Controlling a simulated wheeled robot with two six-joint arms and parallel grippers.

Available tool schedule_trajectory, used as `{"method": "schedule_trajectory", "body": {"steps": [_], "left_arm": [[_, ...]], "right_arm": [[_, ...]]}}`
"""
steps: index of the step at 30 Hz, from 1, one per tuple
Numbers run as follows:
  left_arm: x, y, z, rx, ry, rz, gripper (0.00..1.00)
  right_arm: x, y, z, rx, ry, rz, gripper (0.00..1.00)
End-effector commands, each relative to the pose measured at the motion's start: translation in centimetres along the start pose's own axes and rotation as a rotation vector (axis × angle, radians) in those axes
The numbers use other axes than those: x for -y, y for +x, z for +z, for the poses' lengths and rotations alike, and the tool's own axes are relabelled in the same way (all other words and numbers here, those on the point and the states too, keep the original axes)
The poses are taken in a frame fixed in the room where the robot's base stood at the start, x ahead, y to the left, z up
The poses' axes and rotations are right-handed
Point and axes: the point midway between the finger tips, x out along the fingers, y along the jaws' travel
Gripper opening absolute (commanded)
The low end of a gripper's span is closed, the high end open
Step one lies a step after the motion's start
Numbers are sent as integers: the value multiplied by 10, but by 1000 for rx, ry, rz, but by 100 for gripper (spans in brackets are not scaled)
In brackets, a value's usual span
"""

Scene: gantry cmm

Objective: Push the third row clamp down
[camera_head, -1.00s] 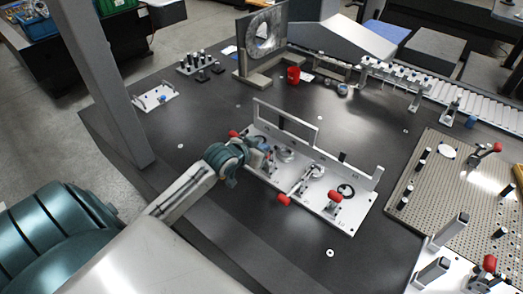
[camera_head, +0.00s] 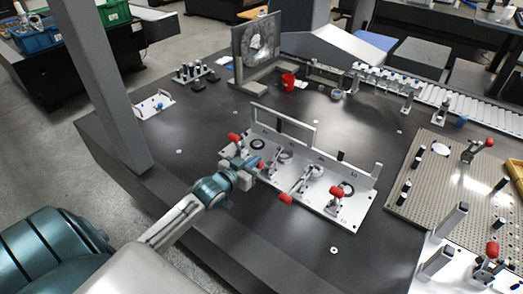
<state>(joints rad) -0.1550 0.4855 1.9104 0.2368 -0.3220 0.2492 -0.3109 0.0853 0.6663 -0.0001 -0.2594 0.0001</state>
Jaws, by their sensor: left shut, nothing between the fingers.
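A white fixture plate (camera_head: 352,213) with an upright rear frame carries a row of three toggle clamps with red handles. The left clamp's red handle (camera_head: 233,138) stands up behind my gripper, which hides part of that clamp. The middle clamp (camera_head: 305,180) has its red handle (camera_head: 285,198) low, reaching over the plate's front edge. The right clamp's red handle (camera_head: 337,191) stands raised above the plate. My left gripper (camera_head: 257,164) is shut and empty at the plate's left front edge, beside the left clamp; I cannot tell whether it touches. My right gripper is out of view.
A perforated board (camera_head: 450,190) with posts and another red-handled clamp (camera_head: 482,146) lies to the right. A grey column (camera_head: 100,80) rises at left. The dark table in front is clear.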

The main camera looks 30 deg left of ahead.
Motion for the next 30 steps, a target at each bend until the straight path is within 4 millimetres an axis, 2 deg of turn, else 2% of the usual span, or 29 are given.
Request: {"method": "schedule_trajectory", "body": {"steps": [6,15,30], "left_arm": [[1,-15,20,8,-2,-2,0],[0,-21,45,6,-1,-2,0],[1,-22,60,8,-1,-2,0]], "right_arm": [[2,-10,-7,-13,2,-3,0],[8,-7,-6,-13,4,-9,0],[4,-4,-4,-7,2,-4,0]]}}
